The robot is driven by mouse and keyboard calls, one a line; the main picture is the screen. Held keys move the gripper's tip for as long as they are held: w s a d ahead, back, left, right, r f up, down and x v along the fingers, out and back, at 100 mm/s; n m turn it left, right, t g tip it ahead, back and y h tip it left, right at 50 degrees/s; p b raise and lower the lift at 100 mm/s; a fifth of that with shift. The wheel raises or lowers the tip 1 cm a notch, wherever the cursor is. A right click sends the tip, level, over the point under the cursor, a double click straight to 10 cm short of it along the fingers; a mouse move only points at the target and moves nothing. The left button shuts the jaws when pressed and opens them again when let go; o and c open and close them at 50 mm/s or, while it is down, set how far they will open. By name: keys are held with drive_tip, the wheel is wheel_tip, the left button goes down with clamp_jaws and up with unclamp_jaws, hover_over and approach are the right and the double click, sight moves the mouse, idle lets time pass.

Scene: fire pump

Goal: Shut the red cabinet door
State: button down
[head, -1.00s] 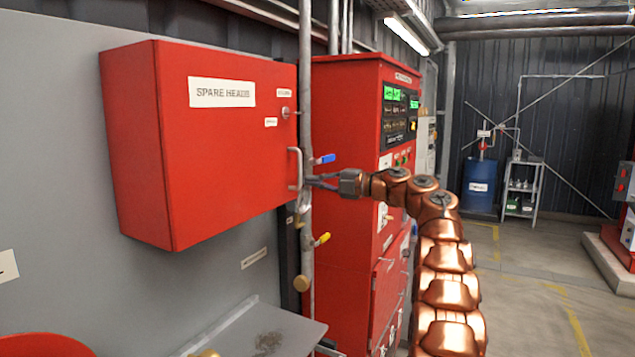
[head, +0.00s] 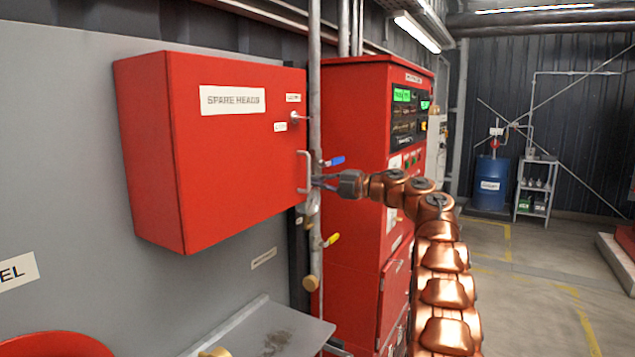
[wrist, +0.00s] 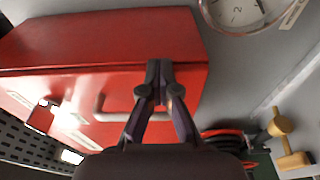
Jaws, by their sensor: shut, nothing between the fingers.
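The red cabinet (head: 145,150) hangs on the grey wall panel at the left in the head view. Its red door (head: 235,150) bears a "SPARE HEADS" label and lies flush, or nearly so, with the box. A thin dark seam runs along the door's edge in the wrist view, where the door (wrist: 75,90) also shows. The door's metal handle (head: 303,172) is at its right edge. My gripper (head: 318,182) is shut and empty, just right of the handle. In the wrist view my gripper's fingertips (wrist: 160,72) overlap the door's edge; whether they touch it is unclear.
A grey vertical pipe (head: 314,90) with a blue-handled valve (head: 334,161) and a yellow-handled valve (head: 331,240) stands close by my gripper. A red control panel (head: 350,130) is behind it. A grey shelf (head: 290,330) juts out below. Open floor lies to the right.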

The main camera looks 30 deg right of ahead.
drive_tip(key=v, duration=1.2)
